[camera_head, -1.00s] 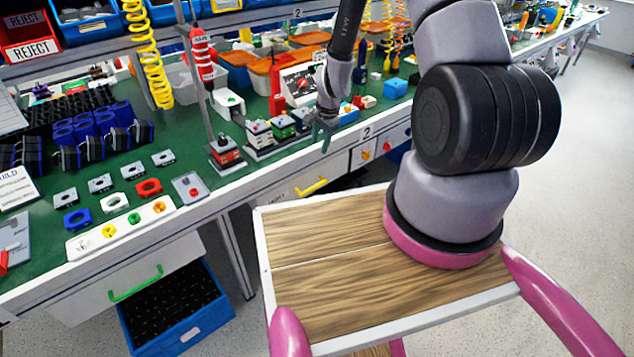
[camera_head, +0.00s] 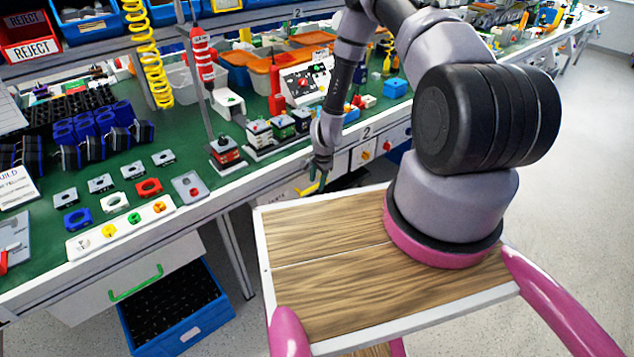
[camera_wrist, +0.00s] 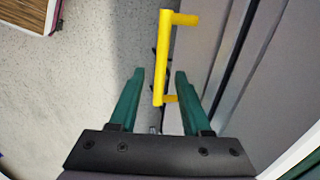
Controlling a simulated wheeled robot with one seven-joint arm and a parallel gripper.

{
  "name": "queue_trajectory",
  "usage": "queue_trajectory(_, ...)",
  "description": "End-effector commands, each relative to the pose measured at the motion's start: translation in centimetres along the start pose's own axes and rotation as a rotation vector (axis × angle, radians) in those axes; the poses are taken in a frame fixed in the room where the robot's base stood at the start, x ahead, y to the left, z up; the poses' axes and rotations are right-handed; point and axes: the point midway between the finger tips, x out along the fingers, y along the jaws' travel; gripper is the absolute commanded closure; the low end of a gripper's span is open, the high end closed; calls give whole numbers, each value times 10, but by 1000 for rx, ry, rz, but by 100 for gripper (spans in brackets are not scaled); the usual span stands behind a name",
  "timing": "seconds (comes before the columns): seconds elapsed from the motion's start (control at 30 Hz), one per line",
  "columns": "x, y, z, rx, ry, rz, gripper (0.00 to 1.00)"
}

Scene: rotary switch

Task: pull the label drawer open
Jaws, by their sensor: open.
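The label drawer (camera_head: 279,194) is the grey front under the bench edge, with a yellow bar handle (camera_head: 306,190). My gripper (camera_head: 318,180) is at this handle in the head view and partly covers it. In the wrist view the yellow handle (camera_wrist: 165,62) runs lengthwise ahead of my gripper (camera_wrist: 160,75), with its near end between the two green fingers. The fingers are apart, with a gap on each side of the handle. The drawer looks shut, though the arm hides part of it.
A second drawer with a green handle (camera_head: 136,283) is at the lower left, above a blue bin (camera_head: 178,310). The green bench top (camera_head: 225,180) holds switch parts and fixtures. My wooden-topped base stands close in front of the bench. Grey floor is open at right.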

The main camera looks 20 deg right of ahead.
Motion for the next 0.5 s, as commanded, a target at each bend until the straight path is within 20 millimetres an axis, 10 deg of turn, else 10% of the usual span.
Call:
queue_trajectory(0.37, 6, 0, 0, 0, 1, -1, 52)
queue_trajectory(0.5, 6, 0, 0, 0, 1, -1, 100)
